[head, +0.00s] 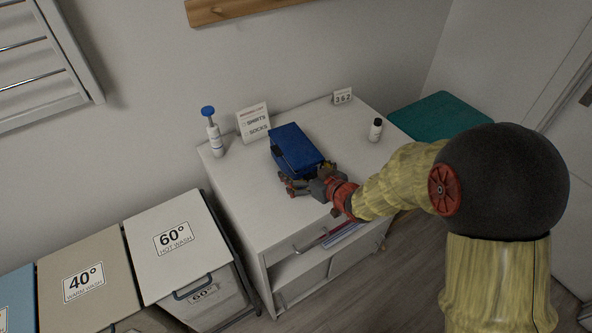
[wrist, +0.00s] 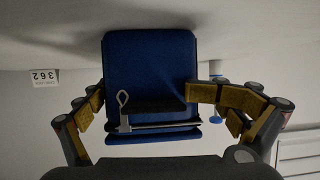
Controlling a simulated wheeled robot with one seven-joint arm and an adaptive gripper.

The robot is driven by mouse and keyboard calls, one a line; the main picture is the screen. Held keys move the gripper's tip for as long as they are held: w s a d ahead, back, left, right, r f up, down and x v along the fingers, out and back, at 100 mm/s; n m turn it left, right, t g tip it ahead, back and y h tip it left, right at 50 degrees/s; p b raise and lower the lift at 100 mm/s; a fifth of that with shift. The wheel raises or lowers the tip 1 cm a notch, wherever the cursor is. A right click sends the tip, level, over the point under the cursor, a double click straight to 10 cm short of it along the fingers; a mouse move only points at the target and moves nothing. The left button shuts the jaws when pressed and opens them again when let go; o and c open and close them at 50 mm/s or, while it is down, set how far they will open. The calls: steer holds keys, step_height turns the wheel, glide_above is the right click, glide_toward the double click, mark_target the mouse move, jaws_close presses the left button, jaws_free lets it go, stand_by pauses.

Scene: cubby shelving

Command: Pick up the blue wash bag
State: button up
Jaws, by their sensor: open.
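The blue wash bag (head: 292,146) lies on the white cabinet top (head: 235,190), near its middle. In the wrist view the wash bag (wrist: 150,68) fills the centre, with a dark zip and a metal pull on the side facing me. My gripper (head: 306,182) is at the front end of the bag. In the wrist view my gripper (wrist: 144,98) is open, with one finger on each side of the bag. The right finger looks close to or touching the bag; the left finger tip is about at its edge. Contact is not clear.
A white pump bottle with a blue top (head: 214,135) and a small sign (head: 253,122) stand behind the bag. A small dark-capped bottle (head: 375,131) and a number card (head: 342,97) stand to the right. Laundry bins (head: 160,265) are at the left, a teal-topped thing (head: 440,115) at the right.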

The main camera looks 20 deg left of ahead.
steer(key=shift+w+a+f, duration=0.2)
steer(key=shift+w+a, duration=0.1)
steer(key=shift+w, duration=0.05)
steer(key=shift+s+r, duration=0.1)
steer(key=shift+r, duration=0.35)
steer(key=c, duration=1.3)
